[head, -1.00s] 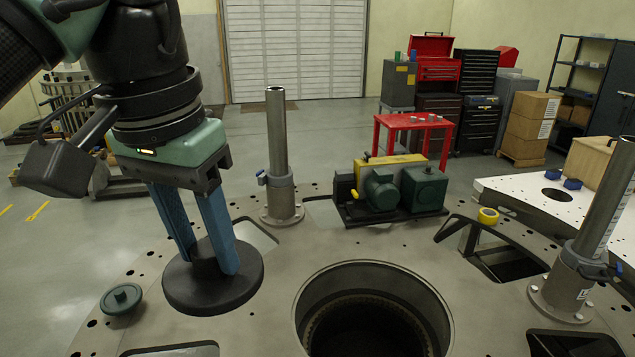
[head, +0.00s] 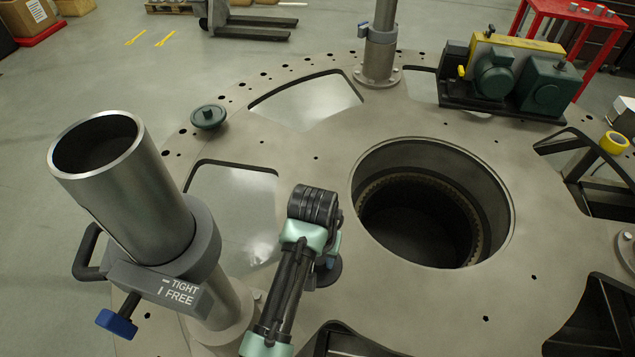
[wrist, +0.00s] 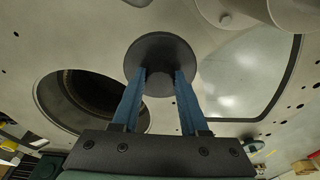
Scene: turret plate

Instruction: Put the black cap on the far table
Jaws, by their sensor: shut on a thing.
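The black cap (wrist: 160,52), a round dark disc with a raised middle, is in the wrist view. My gripper (wrist: 161,76) has its two blue fingers shut on the cap's middle part. The cap appears over the grey turret plate (head: 330,135), beside the big round hole; I cannot tell its height.
A thick steel post (head: 130,190) with a clamp stands close at the left. The large round hole (head: 420,215) lies right of my arm. A green pump unit (head: 510,80), a second post (head: 380,45), a green knobbed lid (head: 208,116) and a yellow roll (head: 614,142) are on the plate.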

